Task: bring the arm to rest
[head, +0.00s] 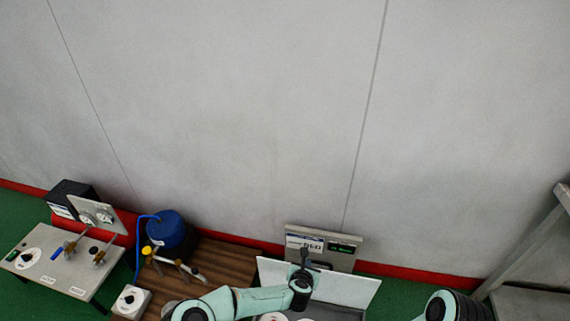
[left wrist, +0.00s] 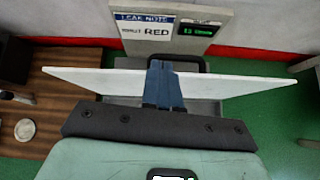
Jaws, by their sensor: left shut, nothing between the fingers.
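My left arm comes in from the bottom of the head view, with its left gripper (head: 304,257) in front of a white panel (head: 345,287). In the left wrist view the dark fingers of the left gripper (left wrist: 163,68) are together and hold nothing. They overlap the white panel (left wrist: 230,86) in the picture; I cannot tell whether they touch it. Part of my right arm shows at the bottom right of the head view, but its gripper is outside the frame.
A sign board (head: 320,246) with a lit green display stands behind the panel. To the left are a wooden-topped table (head: 225,263), a blue container (head: 166,229) with a blue hose, and a grey table (head: 60,262) with valves. A grey metal frame (head: 527,245) stands at right.

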